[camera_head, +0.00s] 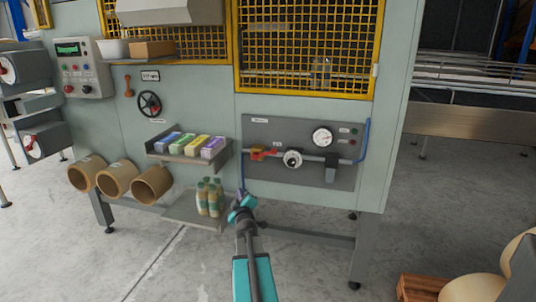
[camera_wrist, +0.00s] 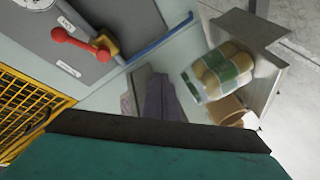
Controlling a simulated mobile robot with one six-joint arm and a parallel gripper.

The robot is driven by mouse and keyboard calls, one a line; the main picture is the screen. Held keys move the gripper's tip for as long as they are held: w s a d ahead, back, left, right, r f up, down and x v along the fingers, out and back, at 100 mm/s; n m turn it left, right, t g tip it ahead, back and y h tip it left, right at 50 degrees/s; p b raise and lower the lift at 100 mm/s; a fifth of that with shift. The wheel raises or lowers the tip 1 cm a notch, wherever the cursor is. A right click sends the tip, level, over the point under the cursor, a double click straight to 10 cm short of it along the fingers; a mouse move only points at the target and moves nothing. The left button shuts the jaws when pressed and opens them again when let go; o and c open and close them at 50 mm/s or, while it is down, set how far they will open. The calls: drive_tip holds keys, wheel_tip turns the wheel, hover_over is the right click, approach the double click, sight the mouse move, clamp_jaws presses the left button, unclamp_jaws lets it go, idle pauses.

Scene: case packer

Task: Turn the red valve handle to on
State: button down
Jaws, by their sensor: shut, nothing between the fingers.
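The red valve handle (camera_head: 259,154) is at the left end of the pipe on the grey panel (camera_head: 300,175). In the wrist view the red handle (camera_wrist: 78,42) is at the upper left, with a round knob end and a yellow part at its other end. White labels sit on either side of it, too small to read. My gripper (camera_head: 240,199) is shut and empty, below and left of the handle and apart from it. Its dark fingers (camera_wrist: 162,98) show in the middle of the wrist view.
A gauge (camera_head: 322,137) and a round white fitting (camera_head: 292,158) are right of the handle. A blue hose (camera_head: 242,170) runs down the panel's left edge. Left of my gripper are a shelf of coloured boxes (camera_head: 190,145) and a lower shelf with green-labelled bottles (camera_head: 208,198).

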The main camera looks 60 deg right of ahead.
sight(270, 152)
drive_tip(key=s+d+r+h, duration=0.1)
drive_tip(key=s+d+r, duration=0.2)
drive_tip(key=r, duration=0.4)
drive_tip(key=s+d+r+n+t+h, duration=0.1)
drive_tip(key=s+d+r+h, duration=0.1)
drive_tip(key=s+d+r, duration=0.2)
wheel_tip(270, 152, up, 3)
drive_tip(key=shift+s+d+f, duration=0.1)
drive_tip(key=shift+s+d, duration=0.1)
drive_tip(key=shift+s, duration=0.05)
drive_tip(key=shift+w+d+p, duration=0.3)
drive_tip(key=shift+w+d, duration=0.2)
drive_tip(key=shift+d, duration=1)
drive_tip(key=shift+w+d+p, duration=0.25)
drive_tip(key=shift+w+d, duration=0.3)
drive_tip(key=shift+d, duration=0.9)
drive_tip(key=shift+w+d+p, duration=0.3)
drive_tip(key=shift+w+d, duration=0.2)
drive_tip(key=shift+d, duration=1)
